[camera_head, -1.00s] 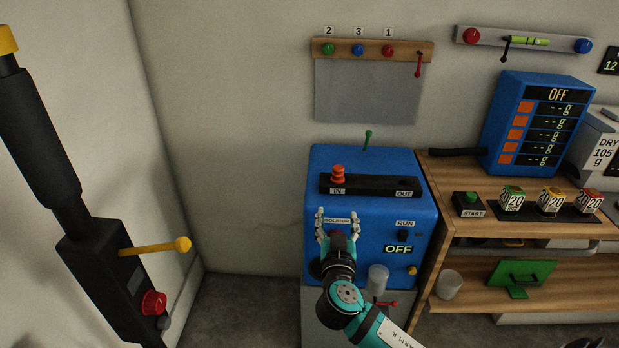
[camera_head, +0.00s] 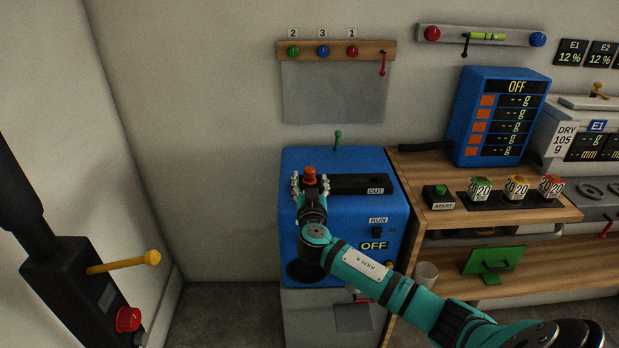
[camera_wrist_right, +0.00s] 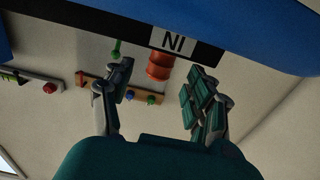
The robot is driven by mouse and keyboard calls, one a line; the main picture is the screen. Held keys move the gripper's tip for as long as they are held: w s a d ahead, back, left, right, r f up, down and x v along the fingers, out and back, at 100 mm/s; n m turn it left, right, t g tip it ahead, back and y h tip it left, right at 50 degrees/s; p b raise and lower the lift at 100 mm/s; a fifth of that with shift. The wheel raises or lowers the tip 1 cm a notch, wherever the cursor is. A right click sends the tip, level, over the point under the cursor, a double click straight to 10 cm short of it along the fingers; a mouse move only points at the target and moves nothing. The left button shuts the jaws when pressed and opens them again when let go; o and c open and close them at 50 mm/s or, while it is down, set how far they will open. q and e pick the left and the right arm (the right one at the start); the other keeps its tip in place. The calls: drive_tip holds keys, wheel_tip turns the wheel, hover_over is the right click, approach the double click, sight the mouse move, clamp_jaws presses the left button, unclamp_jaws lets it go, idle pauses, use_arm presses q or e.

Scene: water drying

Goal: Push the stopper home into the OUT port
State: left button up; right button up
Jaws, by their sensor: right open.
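The red-orange stopper (camera_head: 310,174) stands upright at the IN end of a black strip (camera_head: 345,184) on top of the blue machine (camera_head: 290,222). The OUT label (camera_head: 376,190) is at the strip's right end; no stopper shows there. My right gripper (camera_head: 310,181) is open, its fingers on either side of the stopper in the head view. In the right wrist view the stopper (camera_wrist_right: 160,66) shows beyond the IN label (camera_wrist_right: 174,42), between the spread fingers. I cannot tell whether they touch it. My left gripper is not in view.
A green lever (camera_head: 338,140) rises behind the strip. A wooden shelf unit (camera_head: 450,214) with a START box (camera_head: 441,197) stands right of the machine. A black post with a yellow-knobbed lever (camera_head: 125,262) is at the left. The strip's right part is clear.

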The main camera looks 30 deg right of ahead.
sight(310, 177)
drive_tip(key=x, duration=0.3)
drive_tip(key=shift+w+d+f, duration=0.1)
drive_tip(key=shift+w+d, duration=0.05)
drive_tip(key=shift+c, duration=0.3)
drive_tip(key=c, duration=1)
